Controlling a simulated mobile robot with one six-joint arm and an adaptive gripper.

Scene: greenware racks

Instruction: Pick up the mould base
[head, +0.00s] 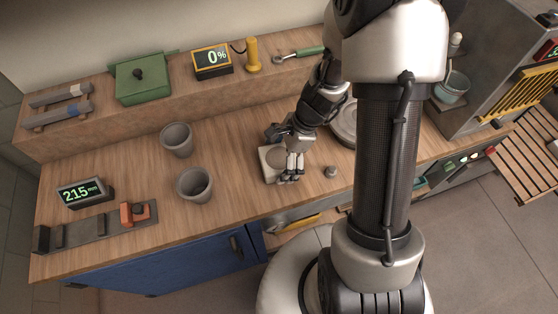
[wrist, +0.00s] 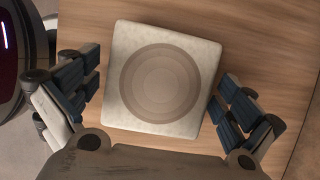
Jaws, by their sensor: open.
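The mould base is a pale square block with a round stepped hollow in its top. In the wrist view the mould base (wrist: 122,50) lies flat on the wooden bench, slightly turned. My gripper (wrist: 162,95) is open, with one finger to its left and one to its right, a gap showing on each side. In the head view the mould base (head: 266,164) is on the bench, partly hidden by my gripper (head: 290,176), which is right over it.
Two grey cups (head: 176,138) stand left of the mould base. A small grey knob-like piece (head: 331,171) is to its right, and a round grey disc (head: 343,128) is behind my arm. A measuring rail (head: 95,229) with an orange slider lies at front left. The bench's front edge is close.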

